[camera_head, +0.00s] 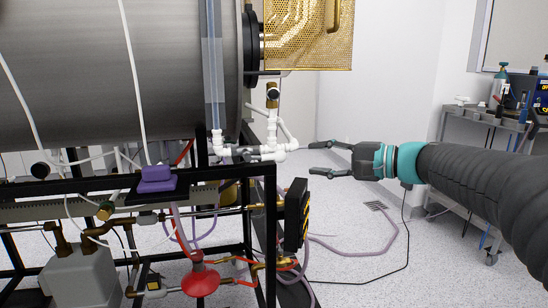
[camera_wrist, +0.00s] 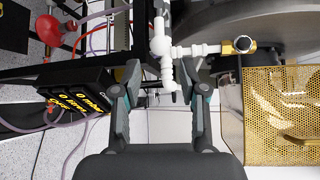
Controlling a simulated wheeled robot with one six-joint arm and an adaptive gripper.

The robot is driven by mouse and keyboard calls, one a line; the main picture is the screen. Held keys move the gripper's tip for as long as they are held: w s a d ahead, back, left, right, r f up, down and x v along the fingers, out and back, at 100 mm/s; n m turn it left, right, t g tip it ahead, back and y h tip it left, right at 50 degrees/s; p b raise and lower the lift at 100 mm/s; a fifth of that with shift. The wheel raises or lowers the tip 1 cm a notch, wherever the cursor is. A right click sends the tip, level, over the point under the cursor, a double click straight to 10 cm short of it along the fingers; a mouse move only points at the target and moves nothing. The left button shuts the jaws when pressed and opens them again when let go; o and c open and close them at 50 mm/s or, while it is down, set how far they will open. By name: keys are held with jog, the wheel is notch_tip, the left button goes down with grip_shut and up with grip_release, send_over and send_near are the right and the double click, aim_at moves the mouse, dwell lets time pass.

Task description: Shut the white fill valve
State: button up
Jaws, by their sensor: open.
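White pipe fittings (camera_head: 268,153) run below the right end of the big grey cylinder, beside a clear upright tube. The fill valve appears to be part of this white plumbing, but I cannot clearly pick out its handle. In the wrist view the white fittings (camera_wrist: 162,45) lie beyond and between my fingertips, with a branch to the right ending at a brass piece with a dark round knob (camera_wrist: 240,44). My gripper (camera_head: 313,158) is open and empty, its fingers pointing left, just right of the white fittings and seemingly apart from them.
A black frame (camera_head: 268,235) stands below the cylinder, with a black display box (camera_head: 297,215) on its right side. A gold perforated guard (camera_head: 308,35) hangs above my gripper. A red round part (camera_head: 200,280) sits low. A cart (camera_head: 480,130) stands at the right. Floor below my arm is mostly clear.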

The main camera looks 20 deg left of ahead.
aim_at(280, 158)
jog(key=p+x, duration=0.1)
jog(key=x, duration=1.1)
jog(key=shift+a, duration=0.35)
jog(key=shift+c, duration=0.2)
jog(key=shift+f, duration=0.1)
grip_shut()
